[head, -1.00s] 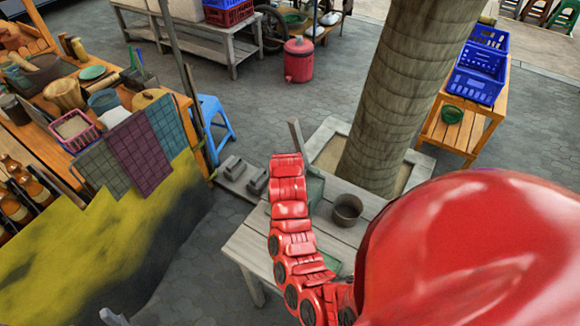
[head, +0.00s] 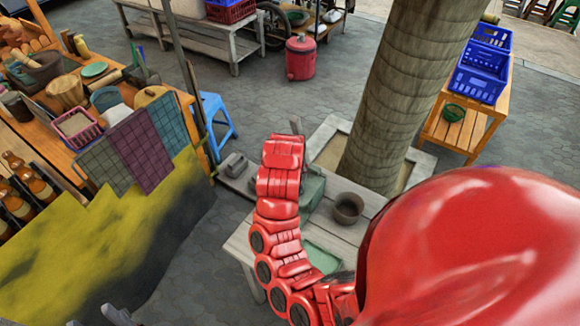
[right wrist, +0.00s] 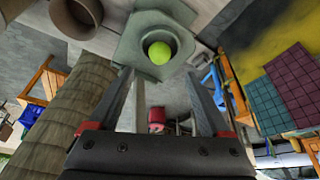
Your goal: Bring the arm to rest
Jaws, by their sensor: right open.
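My right arm (head: 278,205) reaches over a low wooden table in the head view, its gripper mostly hidden beyond the last red link. In the right wrist view my right gripper (right wrist: 160,78) has its two fingers wide apart with nothing between them. Beyond the fingertips is a grey-green square holder (right wrist: 135,50) with a yellow-green ball (right wrist: 160,53) in its opening. A brown clay bowl (head: 348,207), perhaps the mortar, stands upright on the table, apart from the arm. Grey tips (head: 118,316) at the lower left edge may be my left gripper, mostly cut off.
A thick tree trunk (head: 398,110) rises just behind the table. A stall with a yellow cloth (head: 110,240) stands at left, a blue stool (head: 212,118) beside it. A wooden stand with blue crates (head: 478,75) is at right. Paved floor between is open.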

